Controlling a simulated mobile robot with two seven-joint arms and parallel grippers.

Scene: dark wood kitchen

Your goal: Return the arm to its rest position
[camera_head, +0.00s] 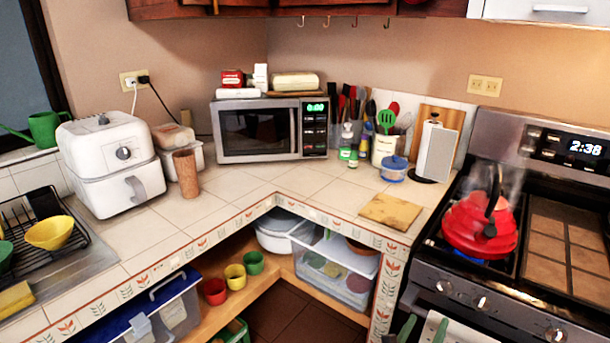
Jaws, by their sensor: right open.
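My right gripper (423,330) shows only at the bottom edge, right of centre. Its two green-tipped fingers stand apart, with nothing visible held between them. It is in front of the counter corner and the stove front, low in the picture. The rest of my right arm is out of view. My left gripper and left arm are not in view.
A red kettle (478,226) steams on the stove, with blue flame beneath. Oven knobs (481,303) and a white cloth (460,328) are near my gripper. A wooden board (391,211) lies at the counter corner.

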